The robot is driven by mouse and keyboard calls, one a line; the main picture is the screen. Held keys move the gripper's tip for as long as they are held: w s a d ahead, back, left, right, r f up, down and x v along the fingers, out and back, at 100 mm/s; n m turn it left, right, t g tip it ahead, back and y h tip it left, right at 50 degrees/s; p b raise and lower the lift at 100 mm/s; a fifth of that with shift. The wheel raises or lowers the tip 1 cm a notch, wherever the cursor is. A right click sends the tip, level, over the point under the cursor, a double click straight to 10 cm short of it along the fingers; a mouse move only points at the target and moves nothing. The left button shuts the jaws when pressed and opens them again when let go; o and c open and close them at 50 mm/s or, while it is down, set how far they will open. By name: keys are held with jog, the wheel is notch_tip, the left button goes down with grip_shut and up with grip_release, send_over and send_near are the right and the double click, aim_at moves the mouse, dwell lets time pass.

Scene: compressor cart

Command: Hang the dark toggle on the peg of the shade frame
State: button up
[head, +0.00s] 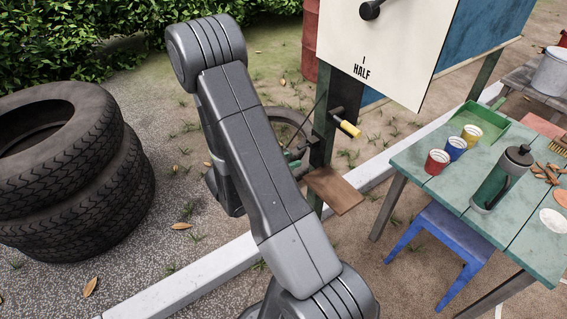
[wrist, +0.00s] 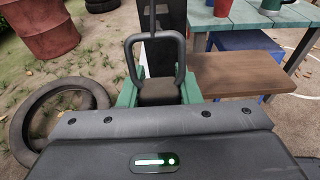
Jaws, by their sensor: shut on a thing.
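In the wrist view my gripper (wrist: 159,94) has its green fingers closed on the block-shaped base of the dark toggle (wrist: 157,90). The toggle's dark loop stands upright above the fingers. A dark upright post (wrist: 170,25) shows behind the loop; I cannot tell the gap between them. In the head view a dark post (head: 322,125) stands below the white panel, and a short peg with a yellow end (head: 347,127) sticks out of it to the right. My gripper is mostly hidden behind my arm there, just left of the post. The loop is apart from the yellow-ended peg.
A brown wooden board (head: 335,190) juts out low beside the post. A white panel (head: 405,45) hangs above. A green table (head: 450,175) with cups and a bottle stands at right, a blue stool (head: 440,235) under it. Stacked tyres (head: 70,175) stand at left.

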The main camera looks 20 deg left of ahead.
aim_at(316, 152)
jog(key=shift+r+x, duration=0.15)
jog(key=shift+x, duration=1.1)
jog(key=shift+r+x, duration=0.2)
jog(key=shift+x, duration=1.1)
jog(key=shift+w+d+f+b, duration=0.5)
jog(key=shift+w+b, duration=0.15)
jog(key=shift+b, duration=0.15)
jog(key=o, duration=1.1)
jog(key=shift+c, duration=0.2)
jog(key=p+v, duration=0.1)
jog(key=v, duration=1.2)
jog(key=shift+s+a+p, duration=0.2)
jog(key=shift+s+p, duration=0.15)
jog(key=shift+p, duration=0.05)
